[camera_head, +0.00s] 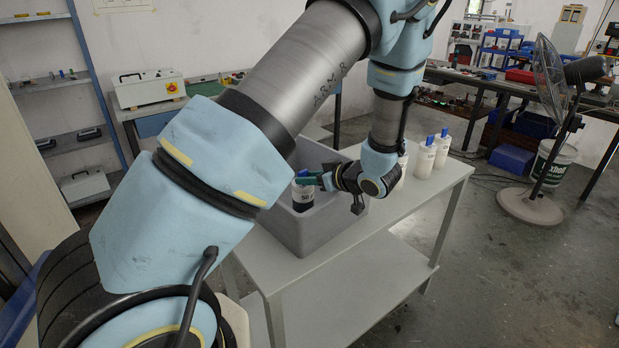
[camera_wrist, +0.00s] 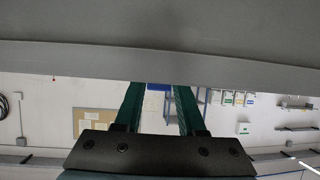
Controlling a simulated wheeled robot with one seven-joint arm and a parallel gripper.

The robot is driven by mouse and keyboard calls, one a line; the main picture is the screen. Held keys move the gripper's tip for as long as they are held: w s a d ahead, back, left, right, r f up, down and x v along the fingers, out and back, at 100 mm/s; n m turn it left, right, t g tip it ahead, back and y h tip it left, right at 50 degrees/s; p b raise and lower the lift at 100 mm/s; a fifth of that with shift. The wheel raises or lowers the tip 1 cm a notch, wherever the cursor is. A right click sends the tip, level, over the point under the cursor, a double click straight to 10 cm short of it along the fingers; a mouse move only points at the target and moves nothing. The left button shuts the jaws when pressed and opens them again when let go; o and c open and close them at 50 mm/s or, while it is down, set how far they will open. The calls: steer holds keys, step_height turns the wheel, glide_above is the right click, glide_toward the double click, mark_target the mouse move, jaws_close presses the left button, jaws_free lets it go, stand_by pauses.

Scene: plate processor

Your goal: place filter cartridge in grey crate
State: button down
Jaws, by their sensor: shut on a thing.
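The grey crate (camera_head: 284,238) stands on the left end of a white table in the head view. My gripper (camera_head: 308,180) reaches in from the right, with its green fingers shut on the filter cartridge (camera_head: 303,195). The cartridge is a white-labelled bottle with a dark lower part, held upright inside the crate's outline. I cannot tell whether its base touches the crate floor. In the wrist view, the two green fingers (camera_wrist: 158,95) show with a small gap between them, and a broad grey surface, probably the crate (camera_wrist: 160,55), fills the top. The cartridge is not clear there.
Several white bottles with blue caps (camera_head: 425,158) stand on the white table (camera_head: 405,210) to the right of the crate, partly behind my wrist. The table's right front is clear. A standing fan (camera_head: 545,120) and a white bucket (camera_head: 552,165) are farther right on the floor.

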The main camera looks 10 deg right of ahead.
steer(key=c, duration=0.5)
jaws_free()
steer(key=shift+f, duration=0.15)
steer(key=shift+r, duration=0.25)
steer(key=b+v, duration=0.2)
steer(key=v, duration=1)
steer(key=w+a+r+m+g+h, duration=0.1)
steer(key=w+a+m+h, duration=0.1)
steer(key=w+h, duration=0.25)
steer(key=w+a+r+m+h, duration=0.1)
steer(key=w+a+h, duration=0.2)
steer(key=w, duration=0.2)
steer(key=s+a+m+g, duration=0.2)
steer(key=s+a+g, duration=0.2)
steer(key=s+a, duration=0.4)
steer(key=s+a+f+m+g, duration=0.1)
steer(key=s+a+g, duration=0.3)
steer(key=s+a, duration=0.4)
steer(key=a+m, duration=0.1)
steer(key=a, duration=0.4)
steer(key=shift+f+y, duration=0.3)
steer(key=shift+y, duration=0.05)
